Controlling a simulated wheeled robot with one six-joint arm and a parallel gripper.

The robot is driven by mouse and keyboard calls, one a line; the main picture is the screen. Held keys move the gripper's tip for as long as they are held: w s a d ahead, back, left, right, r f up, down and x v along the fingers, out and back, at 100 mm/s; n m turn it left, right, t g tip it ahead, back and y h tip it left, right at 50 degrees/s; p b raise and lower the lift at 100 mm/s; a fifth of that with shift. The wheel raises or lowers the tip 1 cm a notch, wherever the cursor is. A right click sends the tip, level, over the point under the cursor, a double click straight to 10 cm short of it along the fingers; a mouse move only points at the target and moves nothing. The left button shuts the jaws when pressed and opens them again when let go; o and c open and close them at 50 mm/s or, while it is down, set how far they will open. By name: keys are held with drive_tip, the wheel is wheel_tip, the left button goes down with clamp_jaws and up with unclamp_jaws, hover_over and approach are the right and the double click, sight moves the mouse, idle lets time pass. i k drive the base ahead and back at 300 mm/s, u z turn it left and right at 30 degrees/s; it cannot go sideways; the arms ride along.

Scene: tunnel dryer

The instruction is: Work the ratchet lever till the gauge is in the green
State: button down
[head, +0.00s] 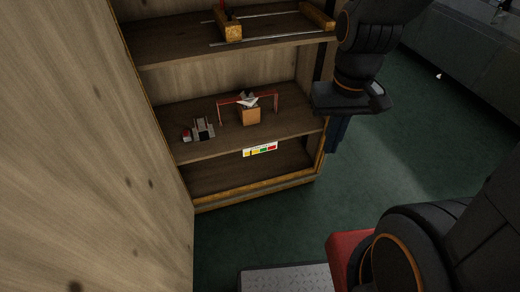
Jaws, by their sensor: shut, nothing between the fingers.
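The gauge (260,149) is a small white-edged strip on the front of the middle shelf, with yellow, green and red blocks. I cannot make out a pointer on it. On the shelf above, a yellow block with a thin red upright piece (224,15) sits on metal rails; it may be the ratchet lever, but it is cut off by the top edge. A small grey device with a red end (200,130) lies on the middle shelf. My gripper (337,137) is shut and empty, pointing down just right of the cabinet, apart from these things; its fingertips are small and dark.
A red stand (248,98) with an orange block (251,116) stands on the middle shelf. The wooden cabinet's side panel (130,170) fills the left. A grey metal plate (288,279) lies at the bottom. Green floor is open to the right, before a grey counter (465,45).

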sight(204, 135)
drive_tip(key=i, duration=0.5)
drive_tip(key=u, duration=1.05)
